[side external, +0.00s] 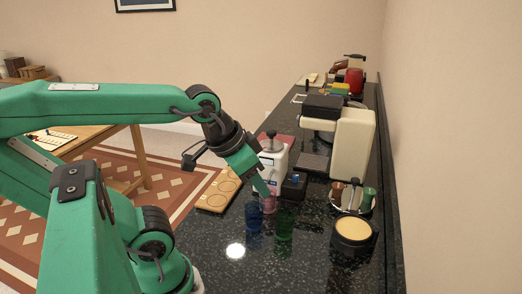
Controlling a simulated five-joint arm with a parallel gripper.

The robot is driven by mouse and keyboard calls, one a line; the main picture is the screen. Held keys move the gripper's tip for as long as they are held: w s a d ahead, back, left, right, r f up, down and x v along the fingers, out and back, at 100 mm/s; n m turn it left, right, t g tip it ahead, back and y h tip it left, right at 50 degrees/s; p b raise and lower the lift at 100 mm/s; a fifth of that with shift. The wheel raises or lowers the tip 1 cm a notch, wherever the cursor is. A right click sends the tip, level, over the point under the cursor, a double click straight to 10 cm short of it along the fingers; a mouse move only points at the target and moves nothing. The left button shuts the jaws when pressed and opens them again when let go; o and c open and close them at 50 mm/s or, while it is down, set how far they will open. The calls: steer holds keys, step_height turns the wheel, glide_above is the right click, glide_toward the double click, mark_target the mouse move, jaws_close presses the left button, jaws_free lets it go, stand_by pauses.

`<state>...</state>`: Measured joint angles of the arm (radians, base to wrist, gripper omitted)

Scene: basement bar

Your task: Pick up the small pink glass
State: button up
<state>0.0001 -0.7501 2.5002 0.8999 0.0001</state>
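The small pink glass (269,205) stands on the dark speckled counter (300,265), behind a blue glass and a green glass. My gripper (264,190) reaches down from the upper left, with its tip at the top of the pink glass. The tip overlaps the glass's upper part in this view. I cannot tell whether it touches the glass or is inside, around or in front of it. The finger gap is not visible, so open or shut is unclear. The blue glass (253,217) is just left of the pink one, and the green glass (284,222) is just right.
A white appliance (273,160) and a small black box (294,187) stand close behind the glasses. A round dark container (354,236) and a pod holder (352,198) are to the right. A cream coffee machine (354,145) stands farther back. The front counter is clear.

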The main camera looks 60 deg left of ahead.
steer(key=o, duration=0.7)
steer(key=g, duration=0.6)
glide_above(268, 200)
steer(key=w+a, duration=0.1)
steer(key=a, duration=0.2)
step_height(268, 200, down, 13)
steer(key=shift+w+d+f, duration=0.1)
steer(key=shift+d+f, duration=0.05)
steer(key=shift+f, duration=1.95)
steer(key=shift+d+f, duration=0.15)
steer(key=shift+f, duration=1.9)
steer(key=c, duration=1.2)
